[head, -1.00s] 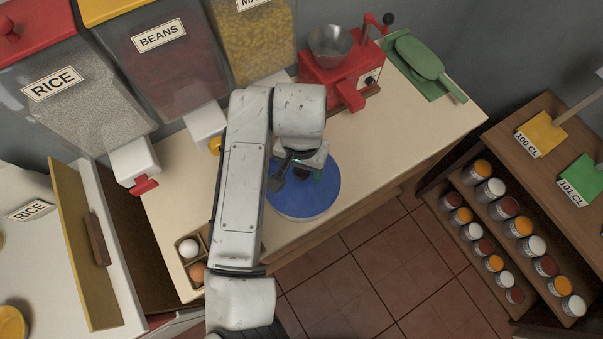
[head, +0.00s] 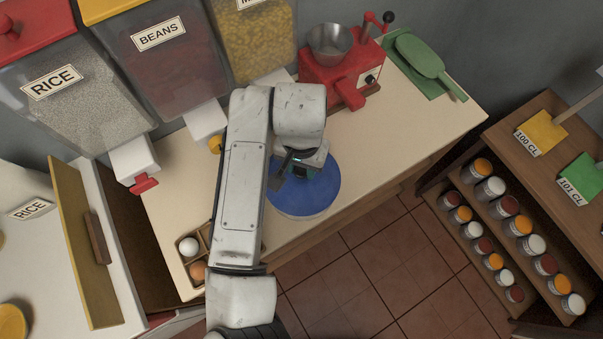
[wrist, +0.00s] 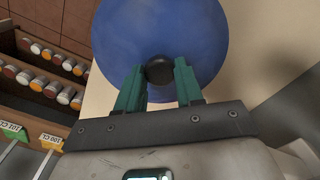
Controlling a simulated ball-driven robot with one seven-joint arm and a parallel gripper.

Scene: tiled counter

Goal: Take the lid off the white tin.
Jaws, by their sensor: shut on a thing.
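A round blue lid (head: 310,197) lies near the front edge of the counter, below my wrist in the head view. In the wrist view the lid (wrist: 160,28) fills the top middle, with a dark round knob (wrist: 159,74) near its lower part. The two green fingers of my gripper (wrist: 158,70) stand on either side of the knob and are shut on it. In the head view my gripper (head: 300,172) is mostly covered by my arm. The white tin's body cannot be made out under the lid, so I cannot tell whether they touch.
Rice (head: 65,90), beans (head: 165,60) and pasta-like (head: 255,45) dispensers line the wall. An egg box (head: 205,235) is left of my arm. A jar shelf (head: 450,190) stands right across the tiled floor.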

